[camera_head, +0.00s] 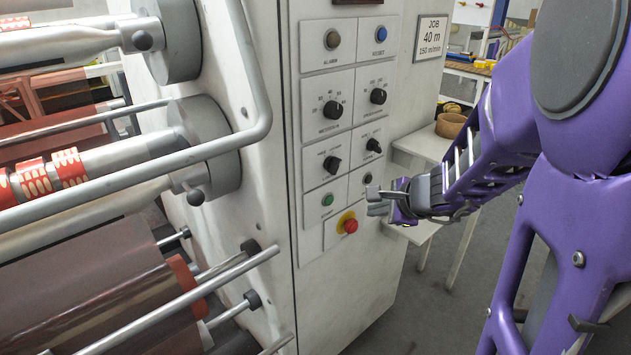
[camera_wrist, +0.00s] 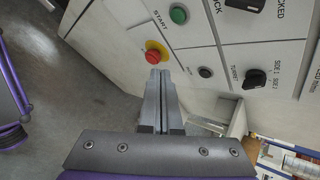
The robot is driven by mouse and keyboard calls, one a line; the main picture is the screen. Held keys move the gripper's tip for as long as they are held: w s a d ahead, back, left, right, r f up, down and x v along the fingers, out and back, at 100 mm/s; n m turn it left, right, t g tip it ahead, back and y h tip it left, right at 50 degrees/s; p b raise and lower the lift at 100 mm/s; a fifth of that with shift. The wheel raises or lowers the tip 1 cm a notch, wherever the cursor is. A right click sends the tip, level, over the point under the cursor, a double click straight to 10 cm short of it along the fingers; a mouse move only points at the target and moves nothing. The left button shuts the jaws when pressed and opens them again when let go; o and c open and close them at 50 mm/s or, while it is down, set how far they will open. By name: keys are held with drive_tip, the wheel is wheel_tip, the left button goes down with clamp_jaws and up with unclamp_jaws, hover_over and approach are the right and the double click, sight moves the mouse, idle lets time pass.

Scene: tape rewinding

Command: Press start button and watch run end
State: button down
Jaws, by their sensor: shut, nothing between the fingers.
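The green start button (camera_head: 327,199) sits low on the left side of the white control panel. In the wrist view the green button (camera_wrist: 179,14) is at the top, with the label START beside it. My gripper (camera_head: 373,199) is in front of the lower right of the panel, right of the start button. In the wrist view the closed fingers of my gripper (camera_wrist: 160,76) point toward the panel, with nothing between them. They appear just below the red mushroom button (camera_wrist: 153,57) there. I cannot tell whether the fingertips touch the panel.
The red button on its yellow ring (camera_head: 350,226) lies below the start button. A small black button (camera_head: 367,177) and several knobs are nearby. A job card (camera_head: 432,38) reads 40 m, 150 m/min. Rollers and a bent rail (camera_head: 250,120) stand left. A side table (camera_head: 425,145) is right.

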sight(330, 201)
drive_tip(key=shift+s+a+f+g, duration=0.2)
drive_tip(key=shift+s+a+f, duration=0.1)
drive_tip(key=shift+s+f, duration=0.3)
drive_tip(key=shift+s+a+f+g, duration=0.25)
drive_tip(key=shift+s+f, duration=0.25)
drive_tip(key=shift+f, duration=0.15)
drive_tip(key=w+a, duration=0.5)
drive_tip(key=w, duration=0.2)
drive_tip(key=shift+p, duration=0.35)
drive_tip(key=shift+w+a, duration=0.15)
idle(1.1)
drive_tip(key=shift+w+a, duration=0.15)
drive_tip(key=shift+w, duration=0.1)
drive_tip(key=shift+w+a, duration=0.25)
drive_tip(key=shift+w, duration=0.05)
idle(0.7)
idle(0.4)
drive_tip(key=shift+s+d+b, duration=0.4)
drive_tip(key=shift+s+d, duration=0.05)
drive_tip(key=shift+s, duration=0.2)
